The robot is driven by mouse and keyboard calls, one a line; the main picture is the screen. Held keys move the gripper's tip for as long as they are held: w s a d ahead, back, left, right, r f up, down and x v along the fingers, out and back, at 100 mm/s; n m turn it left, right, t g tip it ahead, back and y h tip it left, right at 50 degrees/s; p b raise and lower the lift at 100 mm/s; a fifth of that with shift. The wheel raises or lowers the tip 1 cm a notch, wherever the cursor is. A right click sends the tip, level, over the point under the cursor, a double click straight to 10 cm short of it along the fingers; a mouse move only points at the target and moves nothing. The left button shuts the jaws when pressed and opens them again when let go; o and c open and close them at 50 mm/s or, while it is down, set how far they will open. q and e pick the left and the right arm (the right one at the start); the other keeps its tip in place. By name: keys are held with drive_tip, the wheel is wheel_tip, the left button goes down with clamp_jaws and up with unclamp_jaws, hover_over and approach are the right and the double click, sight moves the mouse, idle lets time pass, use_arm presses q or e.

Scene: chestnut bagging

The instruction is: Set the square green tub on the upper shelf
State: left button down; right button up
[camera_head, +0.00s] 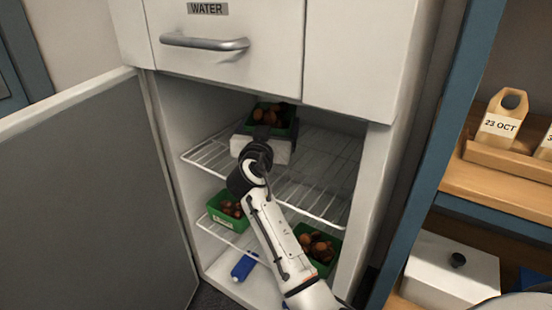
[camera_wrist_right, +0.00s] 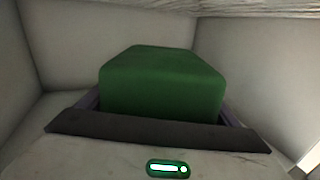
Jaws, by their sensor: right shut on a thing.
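A square green tub (camera_head: 290,131) filled with brown chestnuts is inside the open cabinet, at the height of the upper wire shelf (camera_head: 318,165), toward its back left. My right gripper (camera_head: 268,130) is shut on this tub. In the right wrist view the green tub (camera_wrist_right: 162,85) fills the middle, with a dark gripper edge across its lower front. The pale gripper body hides the tub's base in the head view, so I cannot tell whether it touches the shelf. My left gripper is not in view.
On the lower shelf stand a green tub of chestnuts (camera_head: 228,211) at left and another (camera_head: 318,246) at right, partly behind my arm. A blue object (camera_head: 244,265) lies below. The cabinet door (camera_head: 90,200) stands open at left. The upper shelf's right side is clear.

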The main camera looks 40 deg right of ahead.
wheel_tip(320, 180, down, 2)
drive_tip(key=shift+f, duration=0.15)
wheel_tip(320, 180, down, 5)
drive_tip(key=shift+r+b, duration=0.2)
drive_tip(key=shift+b, duration=0.5)
drive_tip(key=shift+f, duration=0.25)
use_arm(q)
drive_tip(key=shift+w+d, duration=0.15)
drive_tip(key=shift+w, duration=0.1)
use_arm(e)
drive_tip(key=shift+f, duration=0.15)
drive_tip(key=o, duration=1.3)
drive_tip(key=shift+f, duration=0.1)
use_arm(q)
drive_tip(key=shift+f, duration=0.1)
use_arm(e)
drive_tip(key=shift+o, duration=0.2)
